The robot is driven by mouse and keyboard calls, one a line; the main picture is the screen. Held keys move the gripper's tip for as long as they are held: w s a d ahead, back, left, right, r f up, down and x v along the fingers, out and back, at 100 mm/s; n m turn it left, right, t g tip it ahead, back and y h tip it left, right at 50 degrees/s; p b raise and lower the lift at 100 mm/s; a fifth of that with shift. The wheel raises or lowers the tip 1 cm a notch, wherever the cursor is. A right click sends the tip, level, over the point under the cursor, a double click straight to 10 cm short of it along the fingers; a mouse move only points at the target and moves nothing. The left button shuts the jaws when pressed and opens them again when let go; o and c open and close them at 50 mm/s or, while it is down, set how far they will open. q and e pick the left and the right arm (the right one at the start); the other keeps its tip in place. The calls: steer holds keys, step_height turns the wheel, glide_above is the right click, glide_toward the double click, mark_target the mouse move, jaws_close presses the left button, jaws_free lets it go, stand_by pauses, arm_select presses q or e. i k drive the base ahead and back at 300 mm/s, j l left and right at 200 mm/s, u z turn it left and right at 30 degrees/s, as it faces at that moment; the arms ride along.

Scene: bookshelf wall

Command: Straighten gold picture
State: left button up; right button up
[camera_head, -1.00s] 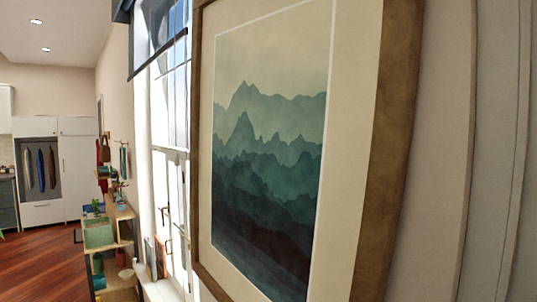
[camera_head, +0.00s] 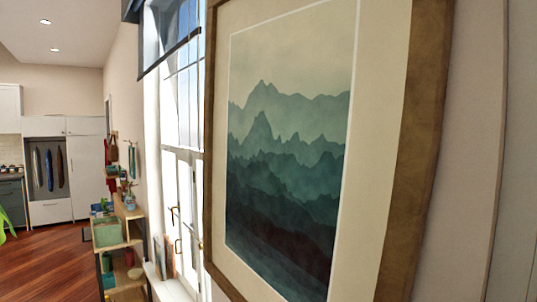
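The gold picture (camera_head: 415,130) hangs on the wall very close to the camera and fills the middle and right of the view. It has a wide brownish-gold frame, a cream mat and a print of layered teal mountains. Its top and bottom edges run partly out of view. It is seen at a steep angle, so I cannot tell for sure how far it is tilted. Neither of my grippers shows in the view.
A tall window (camera_head: 178,130) with a dark blind is left of the picture. A low wooden shelf (camera_head: 125,225) with boxes and plants stands along the wall beyond it. Open wooden floor (camera_head: 50,265) lies at the left, with white cabinets (camera_head: 86,170) at the back.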

mark_target(323, 119)
steer(key=i+j+z, duration=0.1)
steer(key=z, duration=0.95)
steer(key=j+z, duration=0.35)
steer(key=i+j+z, duration=0.1)
steer(key=j+z, duration=0.45)
steer(key=j, duration=0.3)
steer(key=k+j+z, duration=0.1)
steer(key=j+z, duration=0.15)
steer(key=j, duration=0.2)
steer(key=k+j+z, duration=0.1)
steer(key=j, duration=0.9)
steer(key=k+z, duration=0.05)
